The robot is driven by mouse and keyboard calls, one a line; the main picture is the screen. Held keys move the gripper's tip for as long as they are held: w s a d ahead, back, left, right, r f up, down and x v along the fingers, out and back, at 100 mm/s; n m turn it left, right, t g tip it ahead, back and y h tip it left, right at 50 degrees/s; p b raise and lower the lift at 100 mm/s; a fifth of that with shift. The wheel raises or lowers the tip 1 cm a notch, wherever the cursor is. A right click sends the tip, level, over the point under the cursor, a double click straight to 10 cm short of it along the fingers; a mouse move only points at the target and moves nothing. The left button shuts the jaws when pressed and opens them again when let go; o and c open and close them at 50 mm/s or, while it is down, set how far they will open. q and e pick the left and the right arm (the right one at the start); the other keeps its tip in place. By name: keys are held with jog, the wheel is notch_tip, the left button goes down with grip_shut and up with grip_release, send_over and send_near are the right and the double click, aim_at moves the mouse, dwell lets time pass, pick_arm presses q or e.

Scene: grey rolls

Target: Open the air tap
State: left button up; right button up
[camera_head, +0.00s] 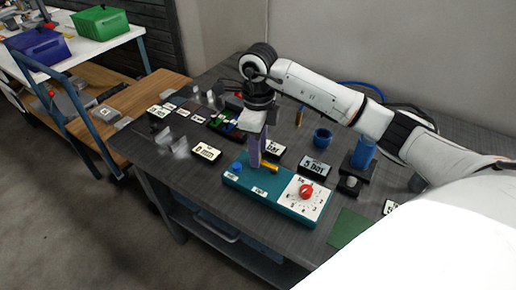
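A teal box (233,184) stands near the front edge of the dark table. On its top are a blue round knob (238,166), a yellow lever-like piece (271,168) and a red knob (306,191) on a white dial plate. Small labels on the box are too small to read, so I cannot tell for sure which part is the air tap. My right gripper (256,160) points down over the box, between the blue knob and the yellow piece. Its fingers look purple and close together; whether they touch the yellow piece is unclear. My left gripper is out of view.
Behind the box are black label blocks (314,167), a blue cup (322,138) and a blue cylinder (364,152) on a black stand. A green mat (347,228) lies to the right. More label blocks (207,151) lie left. A wooden cart (125,103) adjoins the table.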

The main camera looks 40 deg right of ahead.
grip_shut()
jog(key=shift+w+d+m, duration=0.1)
jog(key=shift+d+m, duration=0.05)
jog(key=shift+m, duration=0.25)
grip_release()
notch_tip(320, 180, up, 10)
jog(key=shift+r+b, duration=0.15)
jog(key=shift+b, duration=0.2)
